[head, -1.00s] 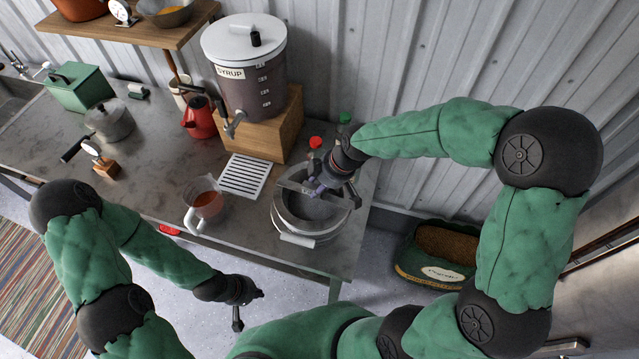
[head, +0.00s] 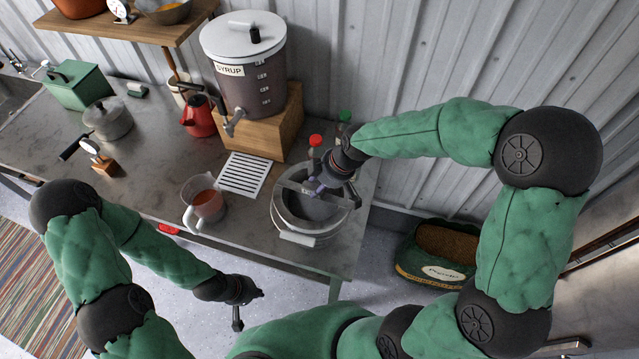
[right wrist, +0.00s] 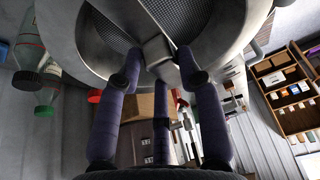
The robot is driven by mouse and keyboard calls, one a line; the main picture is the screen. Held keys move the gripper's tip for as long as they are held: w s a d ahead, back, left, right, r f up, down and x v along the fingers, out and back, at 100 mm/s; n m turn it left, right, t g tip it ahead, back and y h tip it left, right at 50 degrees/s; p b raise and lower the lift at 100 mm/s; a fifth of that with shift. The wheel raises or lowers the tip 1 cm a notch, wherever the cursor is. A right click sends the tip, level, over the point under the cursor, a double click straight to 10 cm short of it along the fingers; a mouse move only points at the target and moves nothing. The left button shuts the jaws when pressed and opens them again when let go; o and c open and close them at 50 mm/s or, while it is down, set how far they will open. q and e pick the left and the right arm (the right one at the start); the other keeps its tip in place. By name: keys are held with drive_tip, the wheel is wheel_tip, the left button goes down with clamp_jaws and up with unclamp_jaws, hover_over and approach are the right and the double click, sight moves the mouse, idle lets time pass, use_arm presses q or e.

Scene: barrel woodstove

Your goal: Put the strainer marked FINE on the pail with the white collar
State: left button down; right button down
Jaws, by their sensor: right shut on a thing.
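A metal strainer (head: 318,207) with a flat bar across its top sits in or just above the mouth of a metal pail (head: 290,228) at the table's front right corner. I cannot read any marking on the strainer. The pail shows a pale rim and a white handle grip in front; much of its upper edge is covered. My right gripper (head: 327,190) is shut on the strainer's bar. In the right wrist view the fingers (right wrist: 160,75) meet the bar (right wrist: 157,48), with dark mesh on both sides. My left gripper (head: 250,309) is open and empty, off the table's front edge.
A slotted white drain plate (head: 244,175) and a jug of amber liquid (head: 204,203) stand left of the pail. The syrup urn (head: 248,75) on its wooden block (head: 265,130) and red- and green-capped bottles (head: 315,142) stand behind. A sack (head: 436,255) lies on the floor at right.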

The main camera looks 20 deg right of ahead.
drive_tip(key=shift+f+b, duration=0.55)
idle(0.4)
drive_tip(key=c, duration=0.7)
unclamp_jaws()
drive_tip(key=o, duration=0.3)
drive_tip(key=shift+r, duration=0.1)
drive_tip(key=shift+p+v, duration=1.8)
drive_tip(key=shift+v, duration=1.6)
